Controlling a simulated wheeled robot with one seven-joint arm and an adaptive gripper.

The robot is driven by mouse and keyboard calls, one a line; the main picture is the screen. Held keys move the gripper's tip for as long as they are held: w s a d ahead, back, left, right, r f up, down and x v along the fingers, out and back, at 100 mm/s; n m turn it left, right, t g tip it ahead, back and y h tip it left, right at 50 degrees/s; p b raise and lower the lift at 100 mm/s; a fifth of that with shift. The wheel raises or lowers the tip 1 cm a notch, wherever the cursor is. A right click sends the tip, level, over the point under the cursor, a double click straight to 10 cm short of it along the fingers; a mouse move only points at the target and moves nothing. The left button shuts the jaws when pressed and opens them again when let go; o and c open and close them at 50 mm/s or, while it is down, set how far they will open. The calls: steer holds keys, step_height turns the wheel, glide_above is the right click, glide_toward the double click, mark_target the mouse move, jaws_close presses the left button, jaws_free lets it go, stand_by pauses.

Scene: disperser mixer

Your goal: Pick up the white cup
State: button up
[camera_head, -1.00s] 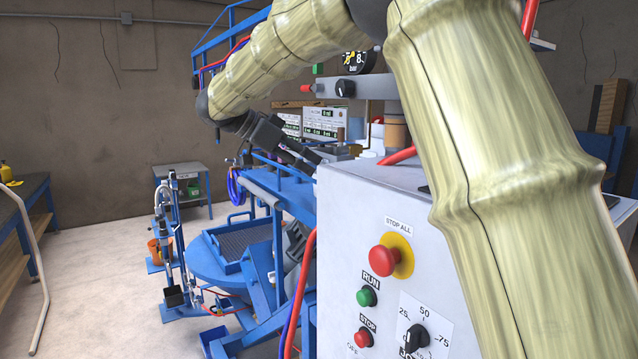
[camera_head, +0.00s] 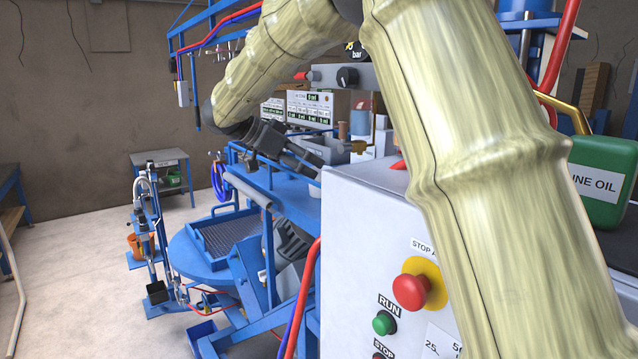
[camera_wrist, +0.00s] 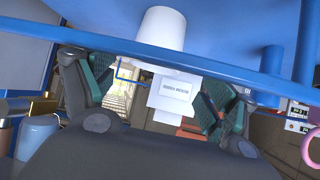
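A white cup (camera_wrist: 165,28) shows at the top middle of the wrist view, beyond my fingers. A blue bar crosses in front of its lower part. My gripper (camera_wrist: 158,88) is open, with its teal-padded fingers apart to the left and right and nothing held between them. The cup is apart from the fingers. In the head view my gripper (camera_head: 292,148) is above the blue machine frame, left of the grey control box. I cannot make out the cup clearly in the head view.
The blue bar (camera_wrist: 230,72) spans the wrist view close to my fingers. A white labelled block (camera_wrist: 172,98) shows between the fingers. The grey control box (camera_head: 355,215) stands close to my arm. A green oil can (camera_head: 603,180) is at the right. Floor at the left is mostly clear.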

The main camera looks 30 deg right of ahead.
steer(key=d, duration=0.1)
steer(key=d+f, duration=0.1)
steer(key=s+d+p, duration=0.1)
steer(key=shift+s+d+f, duration=0.1)
steer(key=shift+d+f, duration=0.15)
steer(key=shift+f, duration=0.1)
steer(key=shift+w+d+f, duration=0.25)
steer(key=shift+f, duration=0.2)
steer(key=shift+s+r, duration=0.1)
steer(key=shift+s, duration=0.1)
steer(key=shift+c, duration=0.6)
steer(key=c, duration=1)
